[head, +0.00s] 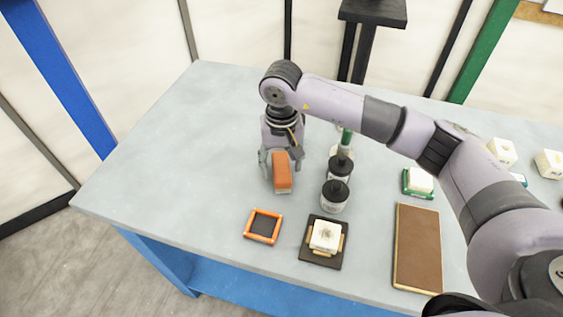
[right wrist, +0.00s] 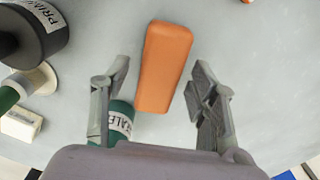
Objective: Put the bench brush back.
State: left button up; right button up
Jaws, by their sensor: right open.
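The bench brush (head: 281,170) has an orange block-shaped back and a narrow pale strip along its lower edge. It appears to stand on the grey table, left of the two dark-lidded jars. My right gripper (head: 280,161) is above it, open, pointing down, with one finger on each side. In the right wrist view the brush (right wrist: 163,65) lies between the open fingers (right wrist: 161,72), with visible gaps on both sides. Its underside is hidden there. My left gripper is out of view.
A small orange square frame with a dark inside (head: 263,211) sits in front of the brush. Two dark-lidded jars (head: 333,203) stand close right. A black tray (head: 310,258) holds a white block. A brown board (head: 417,248) lies farther right. The table's left side is clear.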

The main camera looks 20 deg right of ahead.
aim_at(281, 166)
jog(key=shift+r, duration=0.1)
notch_tip(281, 166, up, 12)
jog(key=b, duration=0.3)
dwell(0.5)
